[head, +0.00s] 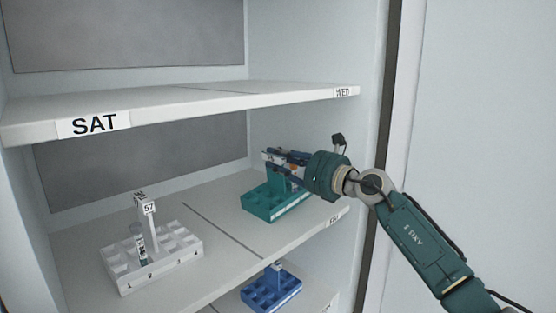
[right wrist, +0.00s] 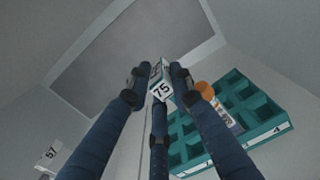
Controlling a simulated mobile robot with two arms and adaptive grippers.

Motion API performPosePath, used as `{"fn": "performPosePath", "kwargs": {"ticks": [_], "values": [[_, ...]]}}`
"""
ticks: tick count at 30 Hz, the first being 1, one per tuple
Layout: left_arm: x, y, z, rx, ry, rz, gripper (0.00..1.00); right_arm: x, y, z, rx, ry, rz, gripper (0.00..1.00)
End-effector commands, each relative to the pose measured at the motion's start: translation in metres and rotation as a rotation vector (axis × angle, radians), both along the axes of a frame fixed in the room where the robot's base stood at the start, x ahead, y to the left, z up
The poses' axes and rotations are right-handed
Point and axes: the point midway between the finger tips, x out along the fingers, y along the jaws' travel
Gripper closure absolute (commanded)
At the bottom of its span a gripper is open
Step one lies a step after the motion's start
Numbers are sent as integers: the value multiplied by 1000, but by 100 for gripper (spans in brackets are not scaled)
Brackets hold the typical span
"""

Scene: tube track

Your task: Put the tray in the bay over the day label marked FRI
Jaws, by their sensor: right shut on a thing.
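The teal tray (head: 262,208) is in the right bay of the middle shelf, over the label FRI (head: 333,220). My right gripper (head: 280,157) is shut on the tray's upright handle, which bears the number 75 (right wrist: 162,92) in the right wrist view. The tray looks level and sits at or just above the shelf; I cannot tell whether it touches. A tube with an orange cap (right wrist: 205,90) stands in one of its compartments. The fingers hide part of the handle. My left gripper is not in view.
A white tray (head: 155,262) numbered 57 with a tube stands in the left bay, past the dividing line. A blue tray (head: 271,292) is on the shelf below. The upper shelf (head: 220,100), labelled SAT and WED, hangs overhead. The cabinet's right wall is close to my gripper.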

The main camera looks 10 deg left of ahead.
Motion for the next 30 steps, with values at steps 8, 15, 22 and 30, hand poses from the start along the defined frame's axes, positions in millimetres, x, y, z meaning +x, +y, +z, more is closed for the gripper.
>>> {"fn": "performPosePath", "kwargs": {"ticks": [8, 15, 22, 30], "values": [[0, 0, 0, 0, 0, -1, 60, 0, 0, -3, -4, 1, 2, 100], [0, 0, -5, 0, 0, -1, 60, -1, 1, -11, -7, 4, 2, 100], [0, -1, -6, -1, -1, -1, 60, -1, 2, -18, -13, 8, 4, 100], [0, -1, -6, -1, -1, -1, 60, -1, 2, -16, -10, 8, 3, 57]]}}
